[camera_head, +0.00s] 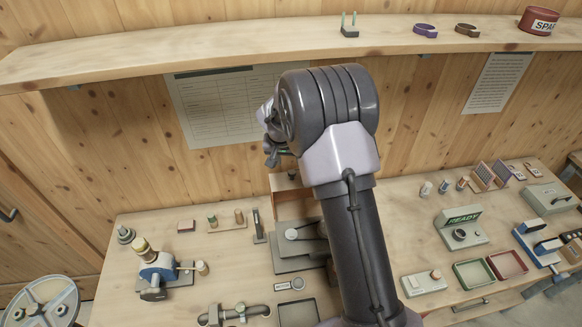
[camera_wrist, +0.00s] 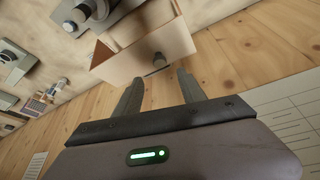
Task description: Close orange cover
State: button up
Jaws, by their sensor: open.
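An orange-tan cover (camera_wrist: 150,45) with a dark round knob (camera_wrist: 160,60) shows in the upper middle of the wrist view. It stands raised from the machine beside it. In the head view an orange-brown panel (camera_head: 284,182), apparently the same cover, stands upright at the back of a grey machine (camera_head: 296,262), partly hidden by my arm. My gripper (camera_wrist: 157,88) is open and empty, its two fingers pointing toward the knob. The knob appears beyond the fingertips, and I see no contact. In the head view my gripper (camera_head: 273,152) is mostly hidden behind my wrist.
A wooden shelf (camera_head: 200,50) runs above the bench, with a red tin (camera_head: 538,21) at its right. A blue-and-white device (camera_head: 157,270) and a pipe fitting (camera_head: 235,314) stand left on the bench. A READY box (camera_head: 461,228) and trays (camera_head: 473,273) are right.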

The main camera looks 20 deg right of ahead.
aim_at(292, 172)
jog(key=x, duration=0.8)
jog(key=shift+w+f+p, duration=0.1)
jog(key=shift+f+p, duration=0.15)
jog(key=shift+p, duration=0.15)
grip_shut()
dwell(0.8)
